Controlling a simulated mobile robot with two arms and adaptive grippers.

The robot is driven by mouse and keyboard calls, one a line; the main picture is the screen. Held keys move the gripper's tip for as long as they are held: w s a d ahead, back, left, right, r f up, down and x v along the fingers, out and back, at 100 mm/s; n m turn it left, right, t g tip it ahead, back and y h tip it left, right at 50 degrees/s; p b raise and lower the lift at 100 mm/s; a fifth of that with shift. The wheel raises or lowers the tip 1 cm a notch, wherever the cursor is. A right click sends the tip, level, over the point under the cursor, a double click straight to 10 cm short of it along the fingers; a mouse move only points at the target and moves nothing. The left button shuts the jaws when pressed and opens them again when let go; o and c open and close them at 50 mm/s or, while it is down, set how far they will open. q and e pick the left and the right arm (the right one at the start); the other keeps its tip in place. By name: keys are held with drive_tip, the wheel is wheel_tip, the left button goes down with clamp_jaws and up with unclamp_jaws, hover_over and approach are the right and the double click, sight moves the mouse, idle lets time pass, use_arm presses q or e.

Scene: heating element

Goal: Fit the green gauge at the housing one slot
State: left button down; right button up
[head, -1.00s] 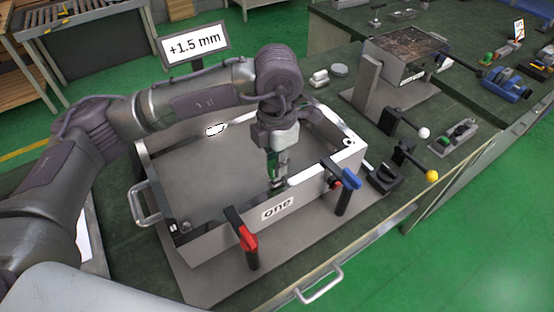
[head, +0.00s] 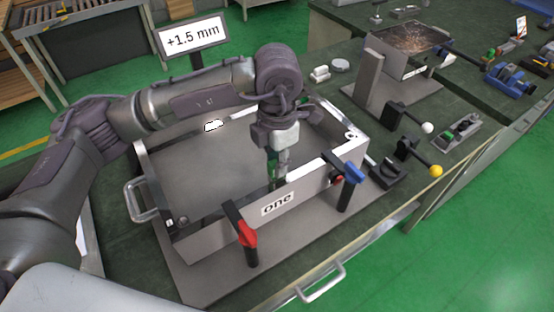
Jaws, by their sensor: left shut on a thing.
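Housing one (head: 318,183) is an open steel box with a front plate labelled "one". My left gripper (head: 277,180) points down at the inner side of that front wall, roughly above the label. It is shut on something. A narrow green piece (head: 269,162) shows at its fingers and appears to be the green gauge, mostly hidden by the fingers. Its lower end and the slot are hidden, so I cannot tell whether the gauge is in the slot. My right gripper is not in view.
A red-handled clamp (head: 246,235) and a blue-handled clamp (head: 348,185) stand at the front wall. A sign (head: 191,38) reading "+1.5 mm" stands behind the housing. Levers with white (head: 428,128) and yellow (head: 436,171) knobs are at the right. The housing floor is mostly clear.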

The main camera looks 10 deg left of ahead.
use_arm(q)
drive_tip(key=c, duration=0.9)
unclamp_jaws()
drive_tip(key=shift+c, duration=0.2)
drive_tip(key=shift+r, duration=0.1)
wheel_tip(320, 180, up, 12)
drive_tip(key=shift+s, duration=0.1)
